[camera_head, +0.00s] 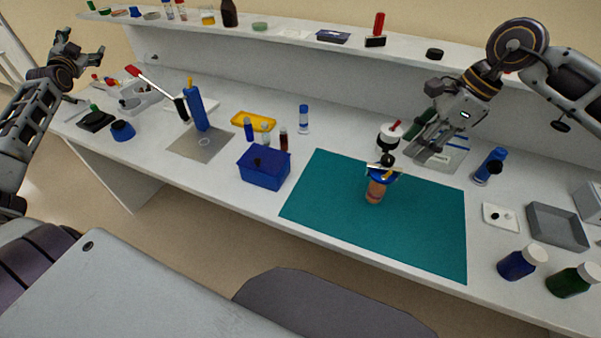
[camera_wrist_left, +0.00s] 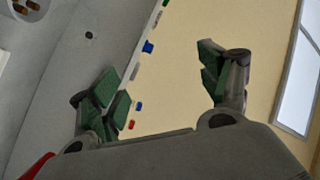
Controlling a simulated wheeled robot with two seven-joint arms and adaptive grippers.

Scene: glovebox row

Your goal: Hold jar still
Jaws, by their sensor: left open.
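A jar (camera_head: 375,192) with an orange-brown body and a blue lid stands upright on the teal mat (camera_head: 320,205). Small yellow and dark items show at its top; I cannot tell how they are fixed. My left gripper (camera_head: 84,45) is raised at the far left, far from the jar, open and empty. Its spread fingers also show in the left wrist view (camera_wrist_left: 165,85), with nothing between them. My right gripper (camera_head: 422,142) is above and to the right of the jar, behind it, and apart from it. Its finger gap does not show clearly.
A blue box (camera_head: 264,168) stands left of the mat. A white-and-black item (camera_head: 389,136) stands behind the jar. Blue (camera_head: 517,264) and green bottles (camera_head: 568,281) and a grey tray (camera_head: 557,228) are at the right. Most of the mat is clear. A shelf (camera_head: 280,35) runs along the back.

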